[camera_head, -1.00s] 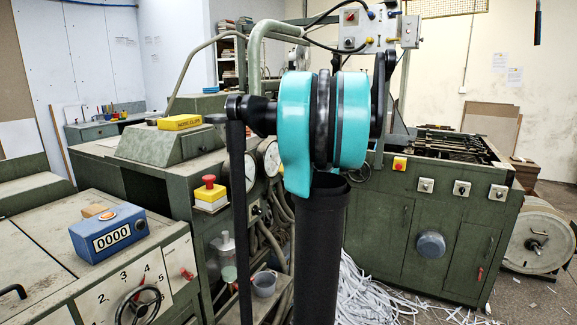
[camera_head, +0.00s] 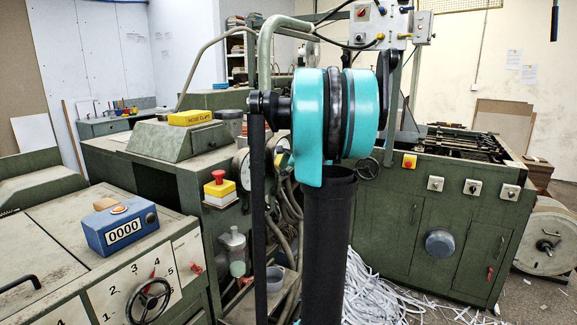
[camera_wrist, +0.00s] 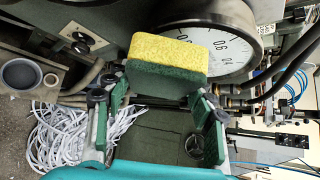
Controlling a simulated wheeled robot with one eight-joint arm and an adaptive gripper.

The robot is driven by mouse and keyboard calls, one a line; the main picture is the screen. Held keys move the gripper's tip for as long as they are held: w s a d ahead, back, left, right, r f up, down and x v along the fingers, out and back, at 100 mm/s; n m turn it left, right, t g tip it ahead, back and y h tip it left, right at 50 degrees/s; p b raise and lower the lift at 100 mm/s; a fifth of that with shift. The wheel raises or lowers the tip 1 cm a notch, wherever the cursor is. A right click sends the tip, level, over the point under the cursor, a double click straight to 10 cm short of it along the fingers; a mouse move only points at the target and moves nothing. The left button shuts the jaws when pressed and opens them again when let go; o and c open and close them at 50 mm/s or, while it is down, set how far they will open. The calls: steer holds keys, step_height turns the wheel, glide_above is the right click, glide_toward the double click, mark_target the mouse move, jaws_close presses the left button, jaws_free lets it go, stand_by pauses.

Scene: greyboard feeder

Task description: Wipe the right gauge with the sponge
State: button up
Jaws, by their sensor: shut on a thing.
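The yellow sponge with a green scouring side (camera_wrist: 168,55) is gripped between the fingers of my gripper (camera_wrist: 160,92) in the wrist view. A round white dial gauge (camera_wrist: 222,45) lies just behind the sponge, which covers part of its face. I cannot tell whether they touch. In the head view two gauges sit side by side on the green machine: the left gauge (camera_head: 241,164) and the right gauge (camera_head: 277,148), both partly hidden by my arm. My gripper and the sponge are hidden behind my arm there.
A red emergency button on a yellow box (camera_head: 219,187) stands left of the gauges. Hoses (camera_head: 291,205) hang below them. A grey cup (camera_wrist: 20,74) and shredded paper (camera_wrist: 75,135) lie below. A blue counter box (camera_head: 122,228) is at the left.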

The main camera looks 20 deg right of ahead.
mark_target(282, 157)
steer(key=shift+w+a, duration=0.55)
steer(key=shift+w, duration=0.25)
stand_by(0.9)
steer(key=shift+w+d, duration=0.5)
steer(key=shift+d, duration=0.2)
steer(key=shift+w+d, duration=0.5)
steer(key=shift+d, duration=0.15)
steer(key=shift+w+d, duration=1.25)
steer(key=shift+d, duration=0.15)
steer(key=shift+s+a, duration=0.75)
steer(key=shift+a, duration=0.2)
steer(key=shift+s+a, duration=0.7)
steer(key=shift+a, duration=0.3)
steer(key=shift+s+a, duration=0.75)
steer(key=shift+a, duration=0.2)
steer(key=shift+r, duration=1.25)
steer(key=shift+w+d, duration=0.45)
steer(key=shift+d, duration=0.35)
steer(key=shift+w+d, duration=0.45)
steer(key=shift+d, duration=0.3)
steer(key=w+d, duration=0.4)
steer(key=d, duration=0.1)
steer(key=shift+w+d, duration=0.15)
steer(key=shift+w, duration=0.1)
